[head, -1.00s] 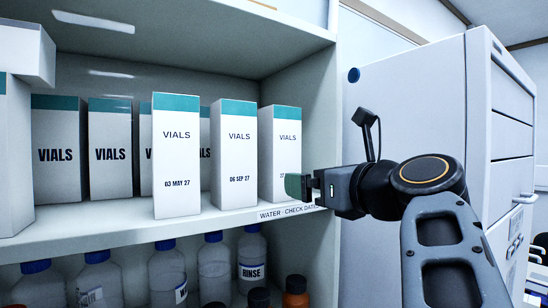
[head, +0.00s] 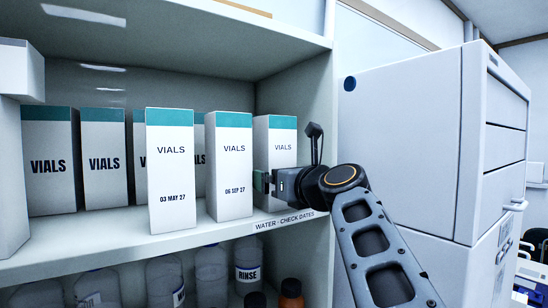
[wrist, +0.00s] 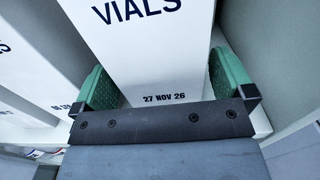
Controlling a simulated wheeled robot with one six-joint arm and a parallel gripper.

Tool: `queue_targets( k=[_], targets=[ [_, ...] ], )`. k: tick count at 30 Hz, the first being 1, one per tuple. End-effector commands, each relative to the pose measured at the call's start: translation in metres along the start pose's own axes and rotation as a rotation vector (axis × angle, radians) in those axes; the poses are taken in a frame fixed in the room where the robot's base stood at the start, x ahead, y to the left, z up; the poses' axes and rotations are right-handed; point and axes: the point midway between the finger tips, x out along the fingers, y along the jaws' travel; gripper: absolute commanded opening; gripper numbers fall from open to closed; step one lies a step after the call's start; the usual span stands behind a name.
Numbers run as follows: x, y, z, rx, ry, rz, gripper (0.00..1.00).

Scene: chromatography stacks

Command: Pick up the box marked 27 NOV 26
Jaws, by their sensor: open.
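The box marked 27 NOV 26 (wrist: 155,55) fills the middle of the wrist view, white with VIALS printed on it. In the head view it is the rightmost front box (head: 275,144), with a teal top band; my gripper hides its date there. My gripper (wrist: 162,82) is open, with one green finger pad on each side of the box's lower part. The box stands upright on the shelf. I cannot tell whether the pads touch it. In the head view my gripper (head: 261,182) is at the box's front.
The box marked 06 SEP 27 (head: 229,165) stands close on the left, and the 03 MAY 27 box (head: 171,172) beyond it. More VIALS boxes (head: 103,163) stand behind. The shelf's side wall (head: 311,120) is close on the right. Bottles (head: 211,272) stand below.

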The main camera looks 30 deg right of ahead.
Motion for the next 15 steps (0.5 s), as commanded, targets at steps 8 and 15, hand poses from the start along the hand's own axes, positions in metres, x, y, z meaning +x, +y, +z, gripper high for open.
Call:
queue_targets(
  k=[8,15],
  targets=[
    [0.025,0.0,0.001,0.0,0.0,0.0,1.0],
    [0.026,-0.001,0.001,-0.001,-0.001,-0.001,1.0]
  ],
)
